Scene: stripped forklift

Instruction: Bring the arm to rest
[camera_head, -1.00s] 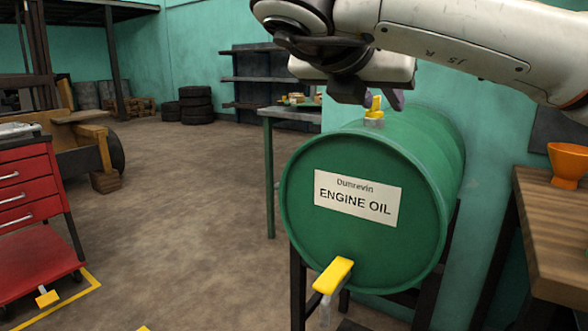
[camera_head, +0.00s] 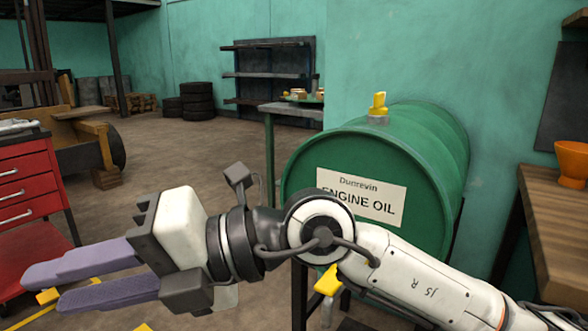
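My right arm comes in from the lower right and lies across the front of the green engine oil drum (camera_head: 430,150). My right gripper (camera_head: 45,290) points left, low in the view, with its two purple-grey fingers apart and nothing between them. It is well to the left of the drum, in front of the red tool cart. The arm hides the lower part of the drum and part of its label. My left gripper does not show.
The red tool cart (camera_head: 28,180) stands at the left. A wooden workbench (camera_head: 560,235) with an orange funnel (camera_head: 571,163) is at the right. A yellow cap (camera_head: 378,103) tops the drum, and a yellow tap handle (camera_head: 328,281) shows below it.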

